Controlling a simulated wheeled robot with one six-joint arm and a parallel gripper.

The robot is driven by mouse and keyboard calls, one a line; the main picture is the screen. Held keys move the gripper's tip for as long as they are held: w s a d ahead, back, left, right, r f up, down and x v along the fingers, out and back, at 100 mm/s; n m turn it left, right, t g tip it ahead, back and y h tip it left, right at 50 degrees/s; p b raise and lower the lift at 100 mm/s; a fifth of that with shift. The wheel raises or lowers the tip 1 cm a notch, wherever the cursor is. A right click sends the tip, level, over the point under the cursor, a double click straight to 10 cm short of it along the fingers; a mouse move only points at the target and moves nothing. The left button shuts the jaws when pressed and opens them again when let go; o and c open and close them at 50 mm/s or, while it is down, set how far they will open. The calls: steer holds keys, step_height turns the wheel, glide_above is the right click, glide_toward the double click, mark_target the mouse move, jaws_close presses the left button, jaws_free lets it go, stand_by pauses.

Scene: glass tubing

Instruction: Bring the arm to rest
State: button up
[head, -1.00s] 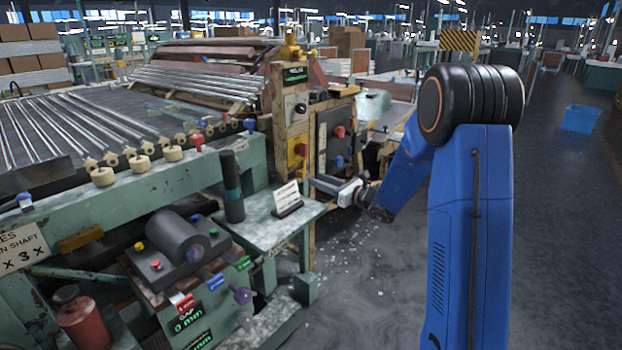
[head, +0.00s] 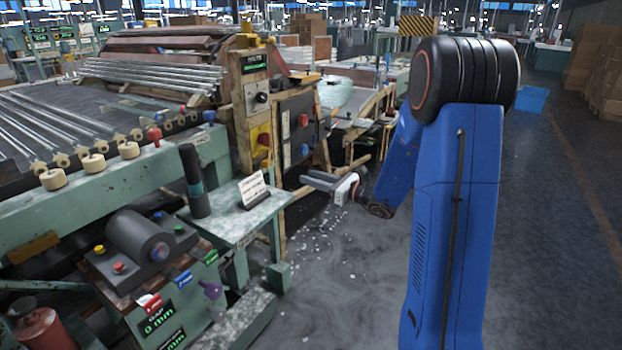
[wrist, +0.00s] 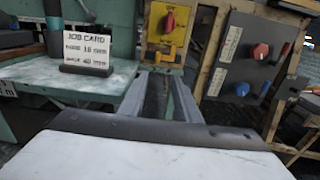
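My blue arm (head: 455,220) rises at the right of the head view. It bends at a black elbow joint and folds down to the gripper. My gripper (head: 308,180) points left, in the air above the floor, to the right of the small side table. In the wrist view the two grey fingers of my gripper (wrist: 160,80) stand apart with nothing between them. The job card (wrist: 85,48) is beyond them on the left; it also stands on the side table in the head view (head: 253,188). The fingers appear clear of both.
The green machine frame (head: 120,185) with glass tubes fills the left. A wooden control post (head: 258,120) and a dark switch panel (wrist: 250,65) stand beyond my gripper. White shards (head: 310,235) lie on the floor. Open floor (head: 550,230) lies right, with cardboard boxes (head: 597,75) behind.

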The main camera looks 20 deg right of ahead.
steer(key=s+a+r+n+g, duration=0.2)
steer(key=s+a+n+g, duration=0.3)
steer(key=s+a+n, duration=0.55)
steer(key=s+a+r+n+g, duration=0.1)
steer(key=s+a+n+g, duration=0.5)
steer(key=s, duration=0.7)
steer(key=s+d+f+n+g+h, duration=0.15)
steer(key=s+n+h, duration=0.35)
steer(key=s, duration=0.7)
steer(key=s+d+n+t+h, duration=0.2)
steer(key=s+d+n+h, duration=0.3)
steer(key=s+d+n, duration=0.2)
steer(key=shift+s+d+r+t+h, duration=0.35)
steer(key=shift+s+d, duration=0.25)
steer(key=shift+d, duration=0.6)
steer(key=shift+a, duration=0.1)
